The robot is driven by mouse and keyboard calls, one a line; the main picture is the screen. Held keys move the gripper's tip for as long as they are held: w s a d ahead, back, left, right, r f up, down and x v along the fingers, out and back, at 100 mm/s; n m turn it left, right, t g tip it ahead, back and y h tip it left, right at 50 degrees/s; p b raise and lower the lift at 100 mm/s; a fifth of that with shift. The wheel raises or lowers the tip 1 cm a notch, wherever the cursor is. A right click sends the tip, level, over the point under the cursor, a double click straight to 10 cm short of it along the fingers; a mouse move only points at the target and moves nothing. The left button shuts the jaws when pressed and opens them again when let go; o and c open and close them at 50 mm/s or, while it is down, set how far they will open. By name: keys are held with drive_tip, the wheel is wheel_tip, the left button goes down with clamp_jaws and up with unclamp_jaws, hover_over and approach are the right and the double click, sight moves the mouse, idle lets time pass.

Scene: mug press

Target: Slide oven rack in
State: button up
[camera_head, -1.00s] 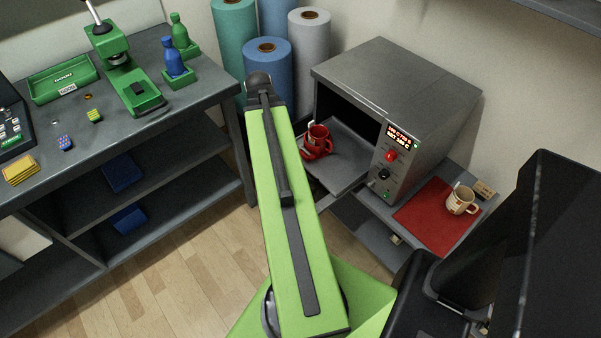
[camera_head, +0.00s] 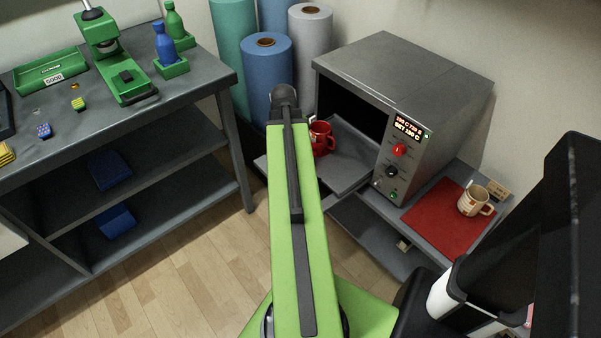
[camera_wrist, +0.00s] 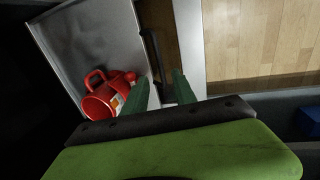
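The grey oven (camera_head: 400,75) stands open at the back right. Its grey rack (camera_head: 347,165) sticks out of the front and carries a red mug (camera_head: 322,140), partly covered by my arm. In the wrist view the rack (camera_wrist: 85,35) is at upper left with the red mug (camera_wrist: 101,98) on it. A dark handle bar (camera_wrist: 150,52) runs along the rack's front edge. My gripper (camera_wrist: 161,78) is open, with green fingers apart around the handle's near end. I cannot tell whether they touch it. The head view hides the fingers behind my arm.
A red mat (camera_head: 440,215) with a beige mug (camera_head: 475,200) lies right of the oven. Rolls (camera_head: 268,75) stand behind the rack. A workbench (camera_head: 190,100) with green equipment fills the left. Wooden floor (camera_head: 190,255) between is clear.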

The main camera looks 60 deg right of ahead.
drive_tip(key=f+b, duration=0.2)
drive_tip(key=d+f+b, duration=0.1)
drive_tip(key=f, duration=0.2)
drive_tip(key=f+b, duration=0.2)
drive_tip(key=shift+s+d+f+b, duration=0.15)
drive_tip(key=shift+s+b, duration=0.05)
drive_tip(key=shift+b, duration=0.15)
drive_tip(key=shift+c, duration=0.2)
clamp_jaws()
idle(0.7)
